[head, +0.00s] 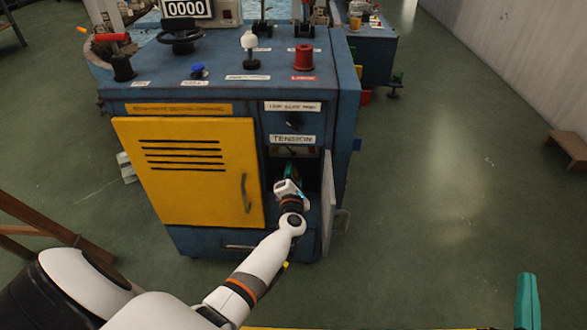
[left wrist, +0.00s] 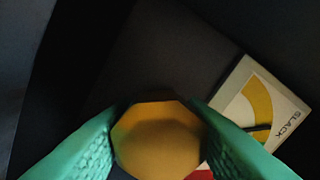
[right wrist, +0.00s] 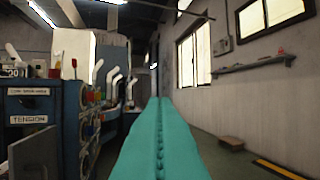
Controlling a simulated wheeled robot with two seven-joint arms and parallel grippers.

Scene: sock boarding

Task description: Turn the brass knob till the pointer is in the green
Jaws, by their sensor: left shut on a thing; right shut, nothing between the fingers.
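The brass knob (left wrist: 158,138) fills the space between the green fingers of my left gripper (left wrist: 155,145) in the left wrist view, and the gripper is shut on it. In the head view my left gripper (head: 291,173) is inside the open compartment under the TENSION label (head: 292,139). The gauge (left wrist: 236,85) beside the knob is a white plate with a yellow arc and the word SLACK. Its dark pointer (left wrist: 260,127) shows near the SLACK end. No green zone is visible; part of the dial is hidden by the finger. My right gripper (right wrist: 160,135) is shut and empty, away from the machine.
The blue cabinet (head: 205,240) has a yellow louvred door (head: 190,170) left of the compartment. The small grey compartment door (head: 328,205) stands open at the right, close to my left arm. Open floor (head: 440,170) lies to the right.

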